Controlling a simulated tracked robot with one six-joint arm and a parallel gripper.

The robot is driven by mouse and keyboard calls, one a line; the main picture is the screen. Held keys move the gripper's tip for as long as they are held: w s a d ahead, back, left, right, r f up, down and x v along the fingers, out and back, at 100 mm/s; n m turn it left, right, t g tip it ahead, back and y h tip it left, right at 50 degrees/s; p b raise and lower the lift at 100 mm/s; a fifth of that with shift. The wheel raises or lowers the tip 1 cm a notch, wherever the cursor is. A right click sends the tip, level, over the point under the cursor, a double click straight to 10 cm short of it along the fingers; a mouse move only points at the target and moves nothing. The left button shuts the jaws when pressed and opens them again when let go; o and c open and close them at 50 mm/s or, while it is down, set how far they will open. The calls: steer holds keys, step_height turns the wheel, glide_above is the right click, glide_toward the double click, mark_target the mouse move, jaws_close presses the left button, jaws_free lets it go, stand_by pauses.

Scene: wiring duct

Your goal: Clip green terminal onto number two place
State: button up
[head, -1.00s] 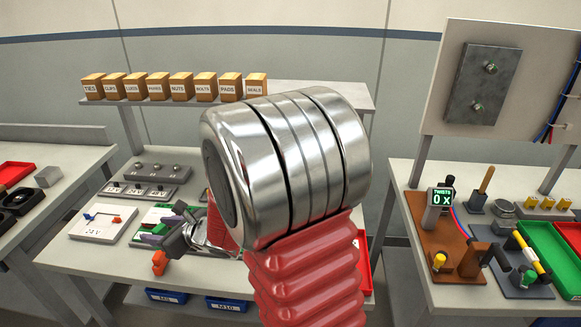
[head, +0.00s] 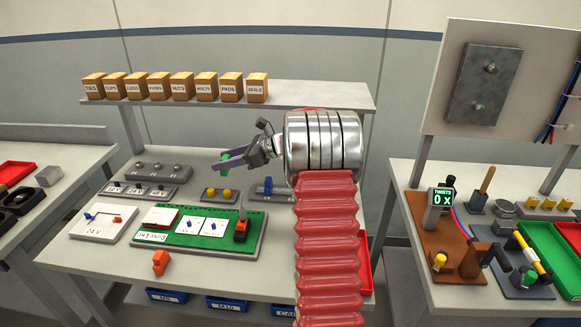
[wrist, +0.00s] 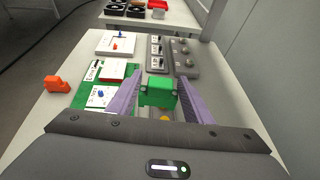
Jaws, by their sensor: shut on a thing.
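My gripper (head: 222,163) has purple fingers and is shut on the green terminal (head: 226,156). It holds the terminal in the air above and behind the green board (head: 215,240). In the wrist view, the green terminal (wrist: 158,92) sits between the two purple fingers, apart from the board (wrist: 88,100). The board carries white cards, some with small blue parts, and an orange terminal (head: 241,230) stands at its right end. Its front-left label is too small to read, so I cannot tell which place is number two.
A loose orange terminal (head: 160,262) lies on the table in front of the board. Behind are a base with yellow knobs (head: 219,194) and a grey switch block (head: 138,190). A white 24V panel (head: 100,223) is at left. Boxes line the shelf (head: 290,95) above.

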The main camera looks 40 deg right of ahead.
steer(key=s+d+f, duration=0.2)
steer(key=s+d, duration=0.3)
steer(key=d, duration=0.4)
steer(key=s+d+f+n+y, duration=0.1)
steer(key=s+d+f, duration=0.2)
steer(key=s+d, duration=0.3)
steer(key=d, duration=0.3)
steer(key=shift+s+f+g, duration=0.15)
steer(key=shift+s+g, duration=0.05)
steer(key=shift+g, duration=0.2)
steer(key=shift+s+d, duration=0.1)
steer(key=shift+f, duration=2.95)
steer(key=shift+f, duration=0.85)
steer(key=o, duration=1.1)
